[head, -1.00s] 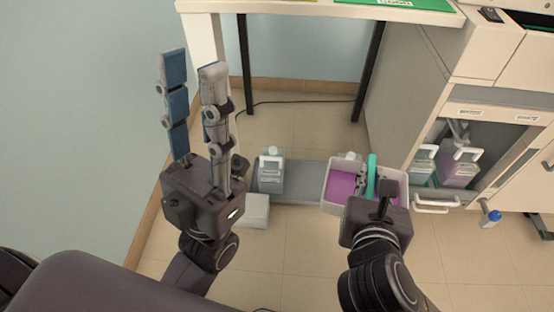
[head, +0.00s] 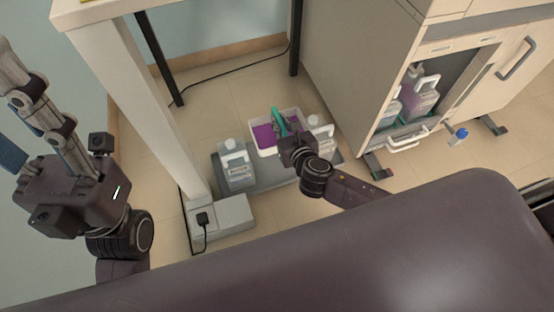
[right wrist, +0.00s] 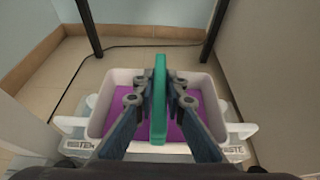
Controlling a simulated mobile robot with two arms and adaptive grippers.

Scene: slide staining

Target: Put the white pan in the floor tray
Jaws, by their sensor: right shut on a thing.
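The white pan (head: 257,147) holds purple liquid and has a teal bar-like handle (head: 277,120) across its middle. My right gripper (head: 286,134) is shut on this handle, and its two fingers (right wrist: 159,100) press on it from both sides in the right wrist view. The pan looks level. It is over or at the grey floor tray (head: 268,178), between two white bottles; I cannot tell whether it touches the tray. My left gripper (head: 22,115) is at the left edge, open and empty, far from the pan.
One bottle (head: 236,168) stands on the tray left of the pan, another (head: 320,130) right of it. A pale box (head: 222,216) with a plug lies at the tray's left. A table leg (head: 145,110) and a cabinet (head: 355,75) flank the space.

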